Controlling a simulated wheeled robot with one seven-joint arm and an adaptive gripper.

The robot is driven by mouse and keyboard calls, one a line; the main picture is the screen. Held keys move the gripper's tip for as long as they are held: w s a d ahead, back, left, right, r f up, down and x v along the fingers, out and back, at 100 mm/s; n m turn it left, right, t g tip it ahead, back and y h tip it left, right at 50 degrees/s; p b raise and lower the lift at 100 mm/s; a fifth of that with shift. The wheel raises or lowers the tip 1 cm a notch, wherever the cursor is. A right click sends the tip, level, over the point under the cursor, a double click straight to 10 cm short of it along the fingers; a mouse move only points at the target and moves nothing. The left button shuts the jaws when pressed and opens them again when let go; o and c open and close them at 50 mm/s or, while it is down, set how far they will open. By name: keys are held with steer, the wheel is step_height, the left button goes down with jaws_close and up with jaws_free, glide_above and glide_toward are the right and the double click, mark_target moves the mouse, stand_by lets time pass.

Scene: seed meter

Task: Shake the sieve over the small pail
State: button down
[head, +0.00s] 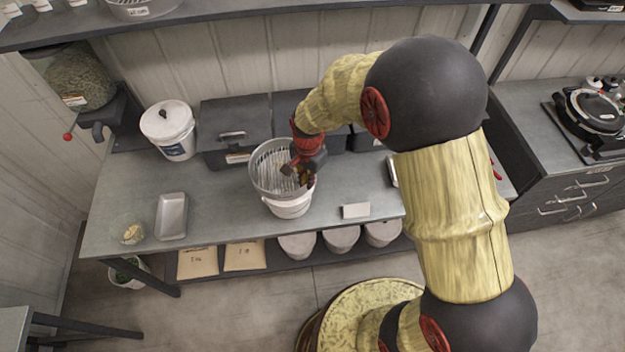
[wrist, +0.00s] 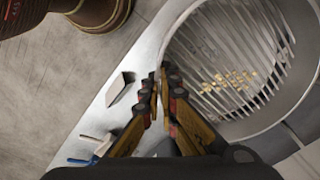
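The sieve (head: 262,150) is a round grey metal pan with a slotted bottom. It is directly over the white small pail (head: 288,206) on the bench; I cannot tell whether they touch. My gripper (head: 304,176) is at the sieve's right side. In the wrist view my gripper (wrist: 163,82) has its fingers close together on the rim of the sieve (wrist: 285,55), apparently pinching it. Several yellowish bits (wrist: 230,80) lie on the slots. The pail's inside is hidden by the sieve.
On the grey bench (head: 225,215) are a lidded white bucket (head: 168,130), dark boxes (head: 232,128), a metal tray (head: 172,215) and a small white card (head: 355,211). A seed hopper (head: 80,80) stands at the left. The bench's front is mostly clear.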

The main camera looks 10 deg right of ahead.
steer(key=shift+a, duration=0.2)
steer(key=shift+d, duration=0.15)
steer(key=shift+d, duration=0.95)
steer(key=shift+a, duration=0.1)
steer(key=shift+a, duration=1)
